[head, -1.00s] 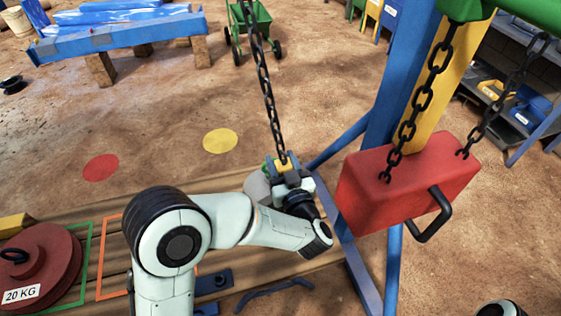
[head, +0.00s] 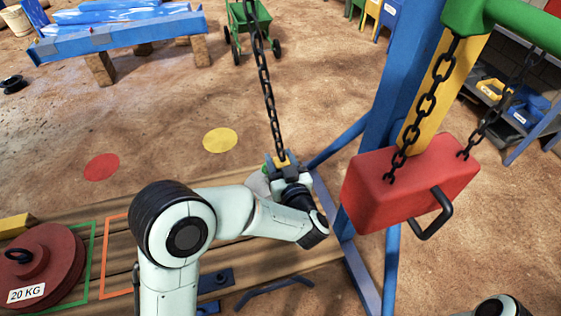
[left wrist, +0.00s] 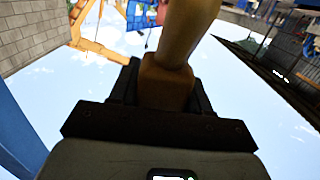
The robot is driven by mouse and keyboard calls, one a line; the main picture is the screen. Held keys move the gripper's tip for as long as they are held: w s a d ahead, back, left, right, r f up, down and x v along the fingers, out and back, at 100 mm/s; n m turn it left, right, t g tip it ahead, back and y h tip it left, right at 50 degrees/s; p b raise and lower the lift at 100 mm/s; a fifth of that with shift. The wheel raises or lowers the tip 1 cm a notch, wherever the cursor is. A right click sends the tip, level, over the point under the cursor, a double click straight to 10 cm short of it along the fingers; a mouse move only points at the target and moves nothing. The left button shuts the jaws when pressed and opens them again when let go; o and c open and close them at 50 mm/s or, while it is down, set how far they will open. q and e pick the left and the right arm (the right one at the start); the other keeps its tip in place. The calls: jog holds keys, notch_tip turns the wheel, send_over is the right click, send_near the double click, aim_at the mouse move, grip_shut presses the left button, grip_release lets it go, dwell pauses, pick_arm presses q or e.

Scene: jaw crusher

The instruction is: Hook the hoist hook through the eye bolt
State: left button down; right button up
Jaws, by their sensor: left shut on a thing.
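My left gripper (head: 282,169) is shut on a yellow-brown piece at the lower end of the hoist chain (head: 265,85). In the left wrist view this hoist hook piece (left wrist: 166,85) stands between the two dark fingers. The hook's own tip is not visible in either view. A pale grey rounded object (head: 257,186) lies just behind and left of the gripper, partly hidden by it. No eye bolt shows clearly there. A dark ring (head: 20,255) stands on top of the red 20 KG weight (head: 60,265). My right gripper is not in view.
A red block (head: 385,190) with a black handle hangs from chains right of the gripper. A blue post (head: 392,95) and brace (head: 340,140) stand close behind. Wooden planks (head: 245,262) lie below. Open dirt floor with red and yellow discs (head: 220,139) lies beyond.

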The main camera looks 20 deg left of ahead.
pick_arm(q)
jog(key=shift+w+a+f, duration=0.3)
jog(key=shift+w+a, duration=0.25)
jog(key=shift+w, duration=0.15)
jog(key=shift+w+a+f, duration=0.3)
jog(key=shift+w+a, duration=0.2)
jog(key=shift+w, duration=0.15)
jog(key=shift+w+a, duration=0.1)
jog(key=shift+p+x, duration=0.6)
jog(key=shift+x, duration=0.95)
jog(key=shift+w+r, duration=0.1)
jog(key=shift+r, duration=0.2)
jog(key=shift+w+a+r+p, duration=0.35)
jog(key=shift+w+r+p, duration=0.15)
jog(key=shift+r, duration=0.35)
jog(key=shift+r, duration=0.1)
